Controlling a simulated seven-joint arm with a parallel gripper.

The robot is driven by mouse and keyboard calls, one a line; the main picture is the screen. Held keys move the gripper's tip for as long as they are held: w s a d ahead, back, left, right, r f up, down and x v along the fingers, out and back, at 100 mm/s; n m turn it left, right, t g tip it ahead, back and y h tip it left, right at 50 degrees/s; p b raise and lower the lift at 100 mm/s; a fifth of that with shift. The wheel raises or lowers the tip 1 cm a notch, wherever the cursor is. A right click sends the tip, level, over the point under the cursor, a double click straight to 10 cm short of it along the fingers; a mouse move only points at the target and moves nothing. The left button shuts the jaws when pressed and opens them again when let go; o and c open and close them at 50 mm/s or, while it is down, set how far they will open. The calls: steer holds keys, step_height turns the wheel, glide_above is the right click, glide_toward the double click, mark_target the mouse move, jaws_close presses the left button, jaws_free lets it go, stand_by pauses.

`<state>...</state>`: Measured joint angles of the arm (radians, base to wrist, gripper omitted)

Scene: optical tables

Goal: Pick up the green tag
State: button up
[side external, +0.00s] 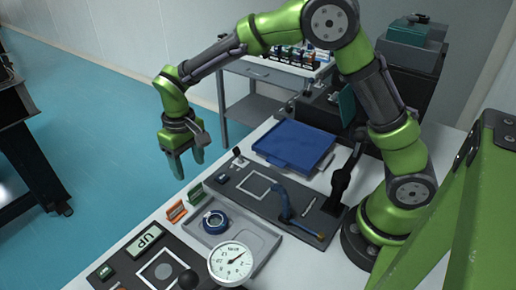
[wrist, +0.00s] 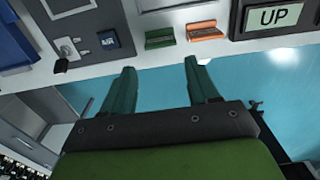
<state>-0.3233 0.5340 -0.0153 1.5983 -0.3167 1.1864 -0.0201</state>
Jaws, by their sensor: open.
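The green tag (side external: 196,192) sits near the table's front edge, beside an orange tag (side external: 177,211). In the wrist view the green tag (wrist: 159,38) lies left of the orange tag (wrist: 205,31). My gripper (side external: 188,164) is open and empty, hanging in the air out beyond the table edge. In the wrist view my gripper's two green fingers (wrist: 159,78) are spread apart below the tags in the picture, with the green tag in line with the gap between them. Nothing is between the fingers.
A grey tray (side external: 262,244) holding a blue ring (side external: 215,221) lies behind the tags. A round gauge (side external: 231,262) and an UP display (side external: 146,240) stand nearby. A blue tray (side external: 294,146) and a small toggle switch (wrist: 66,48) are also near. The air around my gripper is clear.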

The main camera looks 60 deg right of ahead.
mark_target(195, 188)
step_height(195, 188, down, 4)
steer(key=shift+f, duration=0.1)
steer(key=f, duration=0.5)
steer(key=shift+s, duration=0.4)
